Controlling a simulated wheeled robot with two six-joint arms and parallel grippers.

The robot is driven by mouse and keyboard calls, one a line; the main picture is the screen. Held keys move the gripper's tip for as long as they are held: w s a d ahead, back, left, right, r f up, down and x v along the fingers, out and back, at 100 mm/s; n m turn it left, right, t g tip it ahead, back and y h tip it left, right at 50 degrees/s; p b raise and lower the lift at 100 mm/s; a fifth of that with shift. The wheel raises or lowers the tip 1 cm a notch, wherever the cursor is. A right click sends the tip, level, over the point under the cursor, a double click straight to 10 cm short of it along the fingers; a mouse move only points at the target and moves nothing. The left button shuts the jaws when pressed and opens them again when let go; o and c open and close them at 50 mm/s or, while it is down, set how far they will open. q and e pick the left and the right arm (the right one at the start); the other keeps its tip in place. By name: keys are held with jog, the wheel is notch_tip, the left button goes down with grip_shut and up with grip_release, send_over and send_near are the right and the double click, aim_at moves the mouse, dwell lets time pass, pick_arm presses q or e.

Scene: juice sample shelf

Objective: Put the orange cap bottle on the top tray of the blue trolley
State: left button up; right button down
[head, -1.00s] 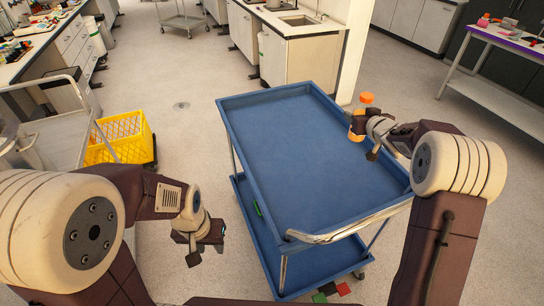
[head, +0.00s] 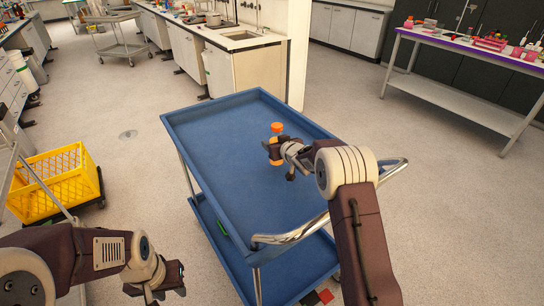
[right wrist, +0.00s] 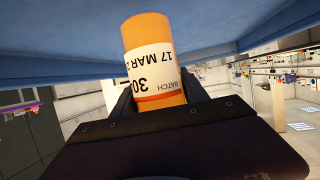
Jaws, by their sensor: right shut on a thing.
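The orange cap bottle (head: 277,128) is upright in my right gripper (head: 275,152), over the top tray of the blue trolley (head: 235,165). In the right wrist view the bottle (right wrist: 150,65) is orange with a white batch label, held between the dark fingers (right wrist: 158,100). That view is upside down, and the bottle's base points toward the blue tray surface. I cannot tell whether the base touches the tray. The top tray is otherwise empty. My left gripper (head: 158,287) is low at the left, beside the trolley, with its fingers apart and nothing between them.
A lab bench with a sink (head: 240,45) is behind the trolley. A table with a purple edge (head: 470,50) and pink items is at the back right. The trolley's metal handle (head: 290,235) faces me.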

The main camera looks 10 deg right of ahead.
jog(key=shift+a, duration=0.2)
notch_tip(320, 180, down, 4)
jog(key=shift+r+b, duration=0.1)
jog(key=shift+b, duration=0.5)
jog(key=shift+w, duration=0.1)
jog(key=shift+f, duration=0.25)
jog(key=c, duration=0.6)
grip_release()
